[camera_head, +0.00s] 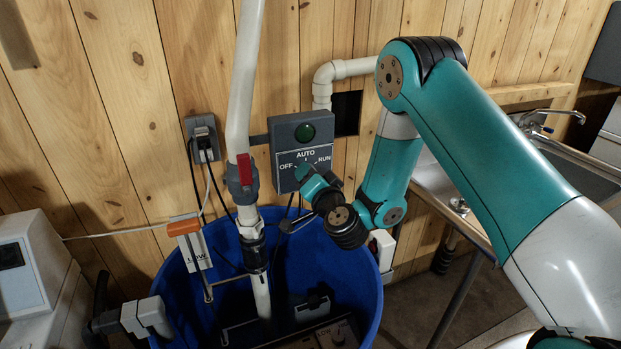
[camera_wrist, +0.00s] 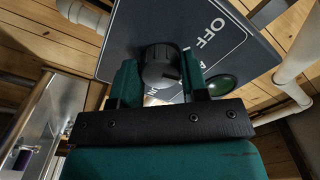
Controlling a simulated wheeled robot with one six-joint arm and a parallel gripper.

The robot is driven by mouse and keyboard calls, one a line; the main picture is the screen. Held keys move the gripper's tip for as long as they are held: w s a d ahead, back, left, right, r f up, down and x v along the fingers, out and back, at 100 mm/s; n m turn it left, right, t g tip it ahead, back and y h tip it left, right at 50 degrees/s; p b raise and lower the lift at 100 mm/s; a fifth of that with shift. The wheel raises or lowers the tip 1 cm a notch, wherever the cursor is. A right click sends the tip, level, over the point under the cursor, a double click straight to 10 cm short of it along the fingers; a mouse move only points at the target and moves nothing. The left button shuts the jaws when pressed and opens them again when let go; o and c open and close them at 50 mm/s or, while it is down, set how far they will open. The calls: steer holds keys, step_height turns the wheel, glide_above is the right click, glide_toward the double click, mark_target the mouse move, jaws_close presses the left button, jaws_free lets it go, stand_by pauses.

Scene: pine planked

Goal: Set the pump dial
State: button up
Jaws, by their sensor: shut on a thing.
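The grey pump control box (camera_head: 288,148) is on the pine wall, with a face marked OFF, AUTO and RUN. My gripper (camera_head: 312,182) is at the lower part of that face and hides the dial in the head view. In the wrist view the dark round dial (camera_wrist: 160,66) sits between the two teal fingers of my gripper (camera_wrist: 161,84). The fingers are shut on it, one on each side. OFF is legible on the box face (camera_wrist: 200,30) there. I cannot tell which mark the dial points at.
A green lamp (camera_head: 305,132) is above the dial. A white pipe with a red-handled valve (camera_head: 244,170) runs close on the left. A blue tub (camera_head: 365,300) stands below.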

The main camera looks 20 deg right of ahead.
steer(key=shift+m, duration=1.1)
steer(key=o, duration=0.9)
steer(key=shift+o, duration=0.2)
